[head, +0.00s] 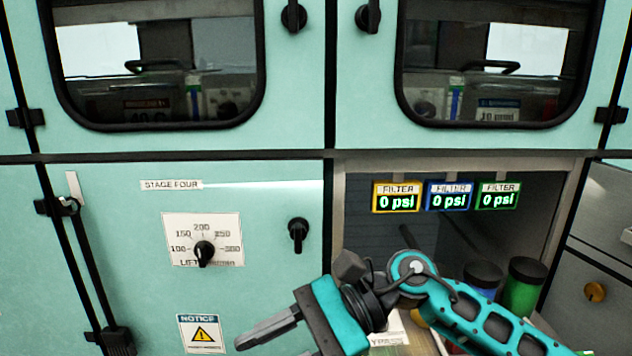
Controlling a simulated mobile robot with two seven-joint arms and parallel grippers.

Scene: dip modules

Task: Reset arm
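My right arm (485,318) comes in from the lower right, teal and black, and crosses in front of the open compartment. Its gripper (275,340) points to the lower left, in front of the teal panel. One dark finger shows clearly, and part of the other shows at the bottom edge with a gap between them. It looks open, and I see nothing held in it. My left arm and gripper are not in view.
An open compartment (390,238) holds a green cylinder (523,285) and a blue one (483,278). Yellow (397,197), blue (448,195) and green (498,195) filter displays read 0 psi. A dial (203,251) and black latch (298,231) stick out from the left panel.

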